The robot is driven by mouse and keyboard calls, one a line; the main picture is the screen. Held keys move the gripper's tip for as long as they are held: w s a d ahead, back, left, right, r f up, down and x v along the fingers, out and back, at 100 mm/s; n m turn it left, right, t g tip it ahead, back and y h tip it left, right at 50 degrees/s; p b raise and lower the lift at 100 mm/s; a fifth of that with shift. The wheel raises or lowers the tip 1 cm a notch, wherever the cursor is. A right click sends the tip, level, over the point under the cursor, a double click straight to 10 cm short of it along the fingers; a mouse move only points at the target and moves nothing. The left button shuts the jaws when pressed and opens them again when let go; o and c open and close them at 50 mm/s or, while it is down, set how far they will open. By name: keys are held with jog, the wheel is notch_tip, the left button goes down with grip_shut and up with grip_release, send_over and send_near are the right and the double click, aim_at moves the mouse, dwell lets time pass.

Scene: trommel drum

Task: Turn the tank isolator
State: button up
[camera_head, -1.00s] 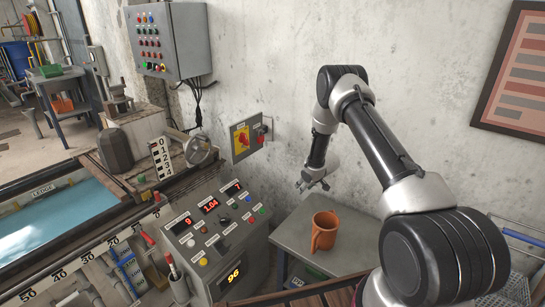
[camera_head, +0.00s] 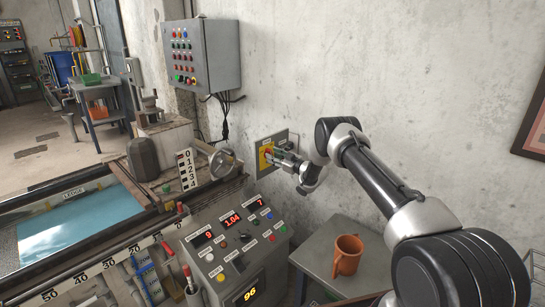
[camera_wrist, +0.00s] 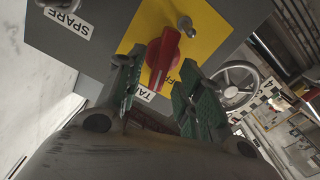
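The tank isolator is a red rotary handle (camera_wrist: 163,55) on a yellow plate (camera_wrist: 207,38), fixed to a grey wall panel (camera_wrist: 98,55). In the wrist view a partly hidden label starting "TA" (camera_wrist: 143,94) and the word OFF show by it. My gripper (camera_wrist: 156,76) is open, its two green-padded fingers apart, with the red handle framed between and at their tips. I cannot tell whether they touch it. In the head view my gripper (camera_head: 277,155) reaches the yellow plate (camera_head: 264,157) from the right and hides much of the panel.
A label reading SPARE (camera_wrist: 63,20) and a metal toggle (camera_wrist: 187,26) are on the same panel. A handwheel (camera_head: 222,163) stands to the left. A control box (camera_head: 204,55) hangs above.

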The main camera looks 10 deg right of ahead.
jog(key=shift+w+a, duration=0.35)
jog(key=shift+w, duration=0.2)
jog(key=shift+c, duration=0.2)
grip_shut()
